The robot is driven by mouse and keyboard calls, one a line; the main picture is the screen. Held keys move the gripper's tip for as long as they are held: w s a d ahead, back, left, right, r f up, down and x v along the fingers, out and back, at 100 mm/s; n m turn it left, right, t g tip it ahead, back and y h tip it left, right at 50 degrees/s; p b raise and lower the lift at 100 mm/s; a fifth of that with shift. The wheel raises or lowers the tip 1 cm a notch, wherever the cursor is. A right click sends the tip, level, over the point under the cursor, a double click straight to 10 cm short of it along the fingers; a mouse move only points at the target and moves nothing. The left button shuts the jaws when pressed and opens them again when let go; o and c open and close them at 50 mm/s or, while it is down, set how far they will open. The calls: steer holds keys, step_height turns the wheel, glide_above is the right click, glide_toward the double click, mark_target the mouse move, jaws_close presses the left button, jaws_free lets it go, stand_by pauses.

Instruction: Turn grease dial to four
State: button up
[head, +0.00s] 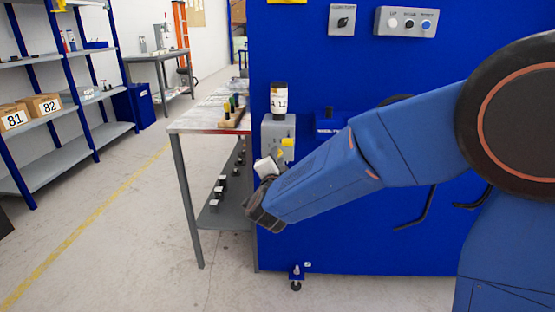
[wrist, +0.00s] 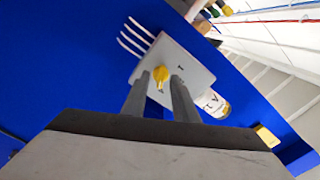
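The grease dial is a yellow knob (wrist: 161,76) on a light grey plate (wrist: 190,66) in the wrist view. Faint markings on the plate are too small to read. My gripper (wrist: 160,84) is open, one finger on each side of the knob in the picture, with small gaps; I cannot tell how far short of it the tips are. In the head view my gripper (head: 266,180) is in front of the grey grease box (head: 273,130) on the blue machine, and the fingers are mostly hidden. A labelled bottle (head: 279,101) stands on the box.
The blue machine (head: 350,240) fills the right, with switch boxes (head: 405,22) high up. A grey table (head: 205,118) with small items stands left of it. Shelves (head: 50,110) line the far left. The floor between is clear. Pale tubes (wrist: 135,38) leave the plate.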

steer(key=s, duration=1.7)
steer(key=shift+s+a, duration=0.2)
steer(key=shift+a, duration=0.1)
